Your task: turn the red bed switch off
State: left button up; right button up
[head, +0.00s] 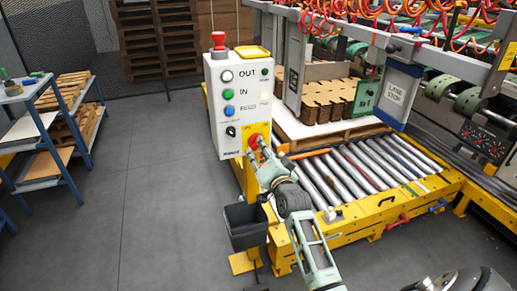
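The white control box (228,105) stands upright on a yellow post left of the roller bed. A red switch (255,140) sits on a yellow plate at the box's lower right. My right gripper (258,154) is at the red switch, with its fingertips just below and in front of it. The fingers partly cover the switch, and I cannot tell whether they touch or grip it. The switch's set position is too small to read. My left gripper is not in view.
The box also carries a red mushroom button (218,40) on top and several coloured buttons. A dark bin (246,226) hangs below it. The roller bed (350,169) with its yellow frame lies to the right. A blue shelf (62,165) stands left, with open floor (140,200) between.

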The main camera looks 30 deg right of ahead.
jog(key=shift+x, duration=1.25)
jog(key=shift+c, duration=0.4)
grip_shut()
